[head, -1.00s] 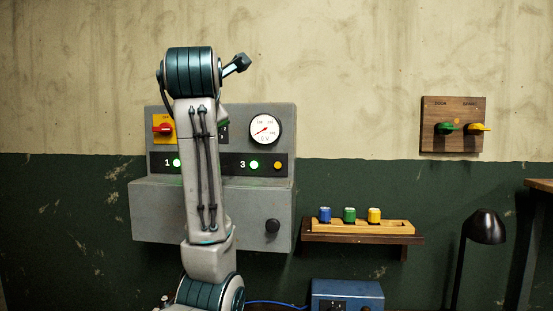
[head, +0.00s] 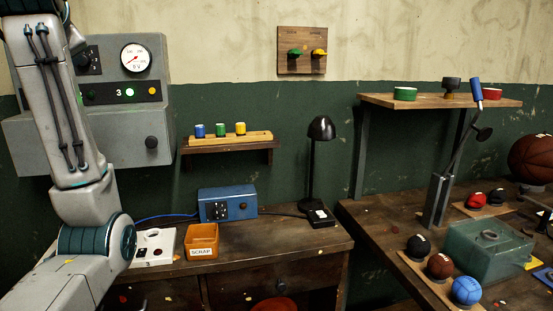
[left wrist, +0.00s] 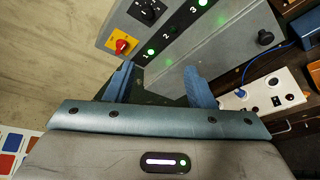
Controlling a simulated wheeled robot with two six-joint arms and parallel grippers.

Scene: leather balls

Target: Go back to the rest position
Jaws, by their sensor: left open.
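My left arm stands raised at the left edge of the head view, in front of the grey control panel (head: 120,115); its gripper is out of that picture. In the left wrist view my left gripper (left wrist: 158,84) is open and empty, its two blue fingers apart. Past the fingers the same panel (left wrist: 215,50) shows a red-handled switch on yellow (left wrist: 121,43), a black knob and lit green lamps. In the head view the panel carries a round gauge (head: 135,57) and a lit lamp beside the number 3. My right gripper is not in view.
A workbench (head: 290,245) holds an orange scrap bin (head: 202,241), a blue box (head: 228,204) and a black lamp (head: 321,130). A wall shelf (head: 230,147) holds three coloured pieces.

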